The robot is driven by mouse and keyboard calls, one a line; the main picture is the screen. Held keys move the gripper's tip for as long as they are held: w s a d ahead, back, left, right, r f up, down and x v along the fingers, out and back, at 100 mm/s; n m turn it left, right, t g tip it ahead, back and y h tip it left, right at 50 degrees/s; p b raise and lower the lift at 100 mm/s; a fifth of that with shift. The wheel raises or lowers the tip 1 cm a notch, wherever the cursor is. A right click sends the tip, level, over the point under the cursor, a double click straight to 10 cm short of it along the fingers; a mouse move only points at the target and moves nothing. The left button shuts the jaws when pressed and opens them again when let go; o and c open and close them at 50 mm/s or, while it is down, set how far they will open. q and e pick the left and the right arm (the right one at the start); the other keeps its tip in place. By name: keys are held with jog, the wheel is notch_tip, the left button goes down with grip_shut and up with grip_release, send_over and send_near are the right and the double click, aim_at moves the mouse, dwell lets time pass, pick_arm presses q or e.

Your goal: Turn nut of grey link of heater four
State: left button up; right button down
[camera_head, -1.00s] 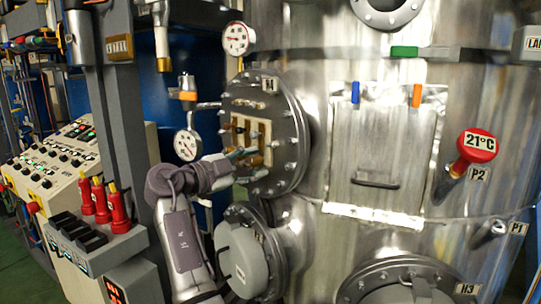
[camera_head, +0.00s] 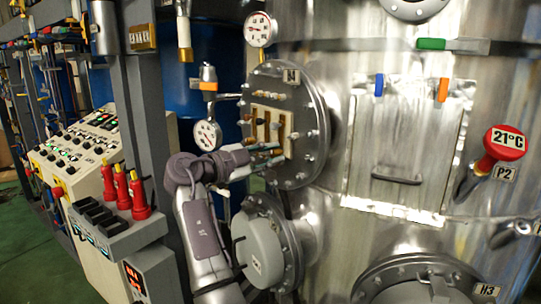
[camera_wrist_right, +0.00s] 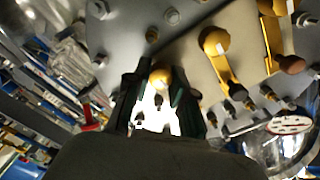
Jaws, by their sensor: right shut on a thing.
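Heater four is the round steel flange (camera_head: 314,128) labelled H4, with bolts around its rim and brass-coloured links in its middle. My right gripper (camera_head: 270,152) is at the lower part of these links. In the right wrist view its two dark fingers (camera_wrist_right: 160,92) stand either side of a round brass-coloured nut (camera_wrist_right: 160,76) and are shut on it. Other brass links (camera_wrist_right: 226,68) lie to the right in that view. The grey link cannot be told apart clearly; the fingers partly hide the area. My left gripper is not in view.
A gauge (camera_head: 206,134) hangs just left of the flange, close above my right arm. A lower grey heater cover (camera_head: 258,250) is beneath the gripper. A panel with a handle (camera_head: 397,179) is to the right. Red-topped parts (camera_head: 138,196) stand at the left.

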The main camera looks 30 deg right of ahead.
jog(key=shift+f+n+b, duration=0.15)
jog(key=shift+n+b, duration=0.8)
jog(key=shift+n, duration=0.05)
jog(key=n+b, duration=0.2)
jog(key=n, duration=0.5)
jog(key=shift+r+b, duration=0.2)
jog(key=shift+b, duration=0.2)
jog(key=n, duration=0.4)
jog(key=shift+w+r+n, duration=0.1)
jog(key=shift+n, duration=0.2)
jog(key=n, duration=0.3)
jog(key=shift+n, duration=0.4)
jog(key=n+p, duration=0.2)
jog(key=n, duration=0.2)
jog(key=shift+r, duration=0.1)
jog(key=n+p, duration=0.2)
jog(key=n, duration=0.3)
jog(key=n+p, duration=0.3)
jog(key=n, duration=0.1)
jog(key=shift+w, duration=0.1)
jog(key=shift+n, duration=0.3)
